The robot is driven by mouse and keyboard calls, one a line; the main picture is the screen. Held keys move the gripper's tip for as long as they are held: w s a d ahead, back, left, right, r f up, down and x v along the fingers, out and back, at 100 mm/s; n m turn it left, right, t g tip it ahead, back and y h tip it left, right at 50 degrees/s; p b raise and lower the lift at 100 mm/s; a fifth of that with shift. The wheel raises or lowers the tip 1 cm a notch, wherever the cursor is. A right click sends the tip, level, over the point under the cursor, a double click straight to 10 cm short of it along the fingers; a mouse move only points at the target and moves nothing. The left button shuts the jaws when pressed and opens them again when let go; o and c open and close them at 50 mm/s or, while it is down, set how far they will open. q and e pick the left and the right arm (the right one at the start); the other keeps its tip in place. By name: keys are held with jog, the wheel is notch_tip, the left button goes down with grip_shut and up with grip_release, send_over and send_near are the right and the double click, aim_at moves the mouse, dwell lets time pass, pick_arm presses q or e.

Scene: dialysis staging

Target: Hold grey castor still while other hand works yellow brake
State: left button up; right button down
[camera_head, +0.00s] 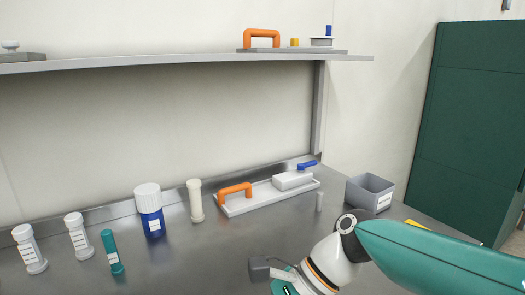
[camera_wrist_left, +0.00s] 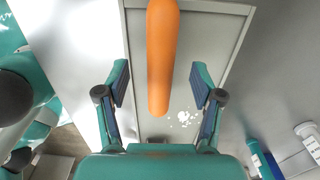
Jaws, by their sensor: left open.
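I cannot make out a grey castor in either view. A yellow piece (camera_head: 416,223) shows at the right of the bench, mostly hidden behind my right arm; whether it is the brake I cannot tell. In the left wrist view, my left gripper (camera_wrist_left: 160,88) is open, its fingers on either side of an orange bar (camera_wrist_left: 162,60) with a gap on each side. The left gripper is not in the head view. My right gripper (camera_head: 286,284) is partly in view at the bottom edge of the head view; its fingertips are not visible.
An orange handle (camera_head: 235,189) and a white block (camera_head: 292,180) sit on a white tray (camera_head: 240,209). A grey bin (camera_head: 370,193) stands right. A blue jar (camera_head: 150,218) and several tubes stand left. A shelf (camera_head: 180,60) overhangs the back.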

pick_arm(q)
jog(key=shift+r+p, duration=2.75)
jog(key=shift+r, duration=0.65)
